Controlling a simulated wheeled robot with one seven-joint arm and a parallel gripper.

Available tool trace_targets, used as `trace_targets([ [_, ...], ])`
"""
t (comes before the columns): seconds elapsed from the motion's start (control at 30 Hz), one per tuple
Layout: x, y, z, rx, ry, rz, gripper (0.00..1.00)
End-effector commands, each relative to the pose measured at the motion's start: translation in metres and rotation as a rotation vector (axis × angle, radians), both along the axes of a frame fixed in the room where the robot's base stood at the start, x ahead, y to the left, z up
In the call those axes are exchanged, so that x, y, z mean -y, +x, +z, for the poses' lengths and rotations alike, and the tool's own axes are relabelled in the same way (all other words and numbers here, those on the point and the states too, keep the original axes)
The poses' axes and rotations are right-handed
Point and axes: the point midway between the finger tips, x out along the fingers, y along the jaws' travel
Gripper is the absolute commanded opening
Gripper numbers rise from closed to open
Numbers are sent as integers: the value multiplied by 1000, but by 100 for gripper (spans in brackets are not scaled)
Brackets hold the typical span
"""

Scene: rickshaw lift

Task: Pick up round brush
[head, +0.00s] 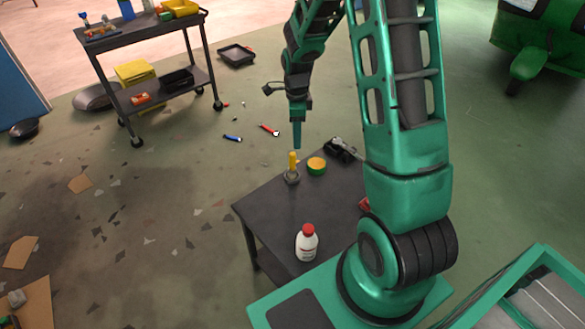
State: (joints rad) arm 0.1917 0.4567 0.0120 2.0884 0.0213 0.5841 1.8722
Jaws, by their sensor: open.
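The round brush (292,168) stands upright near the far left edge of the dark table (270,212), with a yellow handle on top and a round grey base below. My gripper (297,146) points down just above the yellow handle. It looks apart from the brush, with a small gap in the picture. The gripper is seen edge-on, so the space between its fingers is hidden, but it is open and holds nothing.
A white bottle with a red cap (307,243) stands nearer. A red item (364,204) is partly hidden by my arm. A tool cart (150,75) stands at the back left.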

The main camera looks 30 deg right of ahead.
Motion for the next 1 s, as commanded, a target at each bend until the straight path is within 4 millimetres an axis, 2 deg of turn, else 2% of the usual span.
trace_targets([
  [0.03, -3, 5, -9, -1, 5, -31, 43],
  [0.2, -8, 14, -26, 1, 14, -94, 43],
  [0.5, -7, 14, -68, 1, 15, -100, 43],
  [0.77, -7, 14, -85, 1, 14, -100, 43],
  [1.0, -7, 14, -118, 1, 15, -99, 43],
])
